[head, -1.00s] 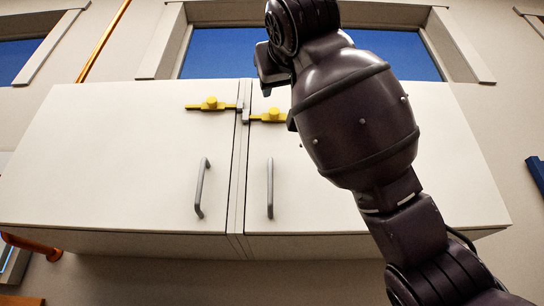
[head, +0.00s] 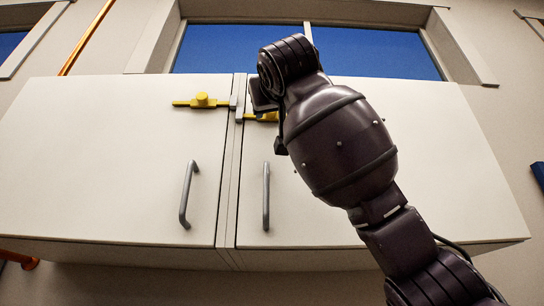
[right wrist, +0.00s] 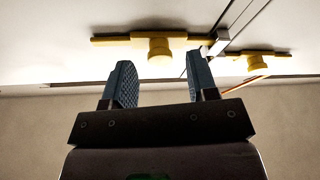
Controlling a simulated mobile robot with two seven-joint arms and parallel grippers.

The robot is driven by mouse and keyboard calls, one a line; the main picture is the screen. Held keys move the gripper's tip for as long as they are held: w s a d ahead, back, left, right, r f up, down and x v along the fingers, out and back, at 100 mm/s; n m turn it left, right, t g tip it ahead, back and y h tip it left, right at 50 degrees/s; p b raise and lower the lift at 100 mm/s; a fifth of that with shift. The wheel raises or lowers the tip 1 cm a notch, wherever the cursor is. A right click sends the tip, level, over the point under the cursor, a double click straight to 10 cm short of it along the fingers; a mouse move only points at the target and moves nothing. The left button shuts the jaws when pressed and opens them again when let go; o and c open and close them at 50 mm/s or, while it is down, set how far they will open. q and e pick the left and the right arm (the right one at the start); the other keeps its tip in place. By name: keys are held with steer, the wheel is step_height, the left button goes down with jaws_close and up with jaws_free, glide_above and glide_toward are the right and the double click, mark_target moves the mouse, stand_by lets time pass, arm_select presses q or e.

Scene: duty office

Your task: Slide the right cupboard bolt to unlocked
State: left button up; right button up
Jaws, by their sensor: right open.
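The white cupboard (head: 110,150) has two doors with a yellow bolt on each side of the middle gap. The right bolt (head: 262,117) is mostly hidden behind my right arm in the head view. The right wrist view appears upside down; there the right bolt (right wrist: 185,38) shows with its round knob (right wrist: 160,50), one end reaching the grey metal keeper (right wrist: 218,45). My right gripper (right wrist: 160,80) is open and empty, its fingers either side of the knob in the picture; contact cannot be told. The left bolt (head: 203,101) also shows. My left gripper is out of view.
Two grey door handles, left (head: 188,195) and right (head: 266,196), stick out below the bolts. A window (head: 375,52) lies above the cupboard. An orange pipe (head: 88,38) runs up the wall at left.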

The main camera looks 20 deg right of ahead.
steer(key=shift+x, duration=0.95)
jaws_close()
steer(key=shift+s, duration=0.15)
